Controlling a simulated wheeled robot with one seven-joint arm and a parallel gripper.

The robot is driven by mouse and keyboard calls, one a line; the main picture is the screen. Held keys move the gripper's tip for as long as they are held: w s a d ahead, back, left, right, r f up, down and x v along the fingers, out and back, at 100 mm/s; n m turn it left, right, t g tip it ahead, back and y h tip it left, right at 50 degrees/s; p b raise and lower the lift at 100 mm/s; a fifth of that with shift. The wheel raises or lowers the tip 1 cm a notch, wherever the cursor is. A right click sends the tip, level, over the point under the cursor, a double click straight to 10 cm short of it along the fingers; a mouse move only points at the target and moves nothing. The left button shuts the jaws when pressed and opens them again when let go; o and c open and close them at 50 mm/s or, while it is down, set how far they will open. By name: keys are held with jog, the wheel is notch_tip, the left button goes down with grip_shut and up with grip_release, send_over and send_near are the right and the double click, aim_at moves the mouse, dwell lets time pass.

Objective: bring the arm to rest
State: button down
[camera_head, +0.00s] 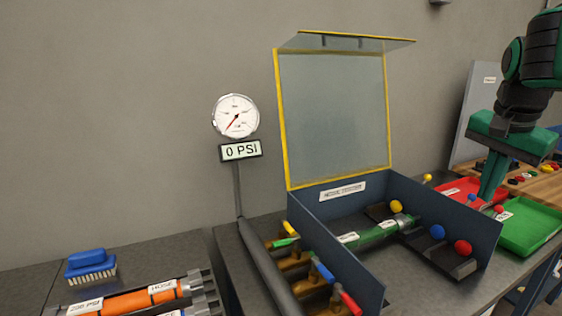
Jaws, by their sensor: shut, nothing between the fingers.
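My gripper (489,190) is at the right of the head view, pointing down with its green fingers together and nothing visible between them. It is beside the blue box, over the area of the red tray (462,188) and the green tray (530,228). My arm comes in from the upper right. Whether the fingertips touch a tray or a small knob there, I cannot tell.
A gauge (236,116) above a "0 PSI" sign (240,151) stands left. A blue brush (91,262) and orange hose (130,301) lie lower left.

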jog(key=s+a+f+n+g+y, duration=0.1)
jog(key=s+f+n, duration=0.5)
jog(key=s+f, duration=1.3)
jog(key=s+g+y, duration=0.1)
jog(key=s, duration=0.1)
jog(key=shift+s+g, duration=0.3)
jog(key=shift+s, duration=0.05)
jog(key=shift+a, duration=0.1)
jog(key=shift+w+f, duration=0.2)
jog(key=shift+w, duration=0.45)
jog(key=shift+s, duration=0.1)
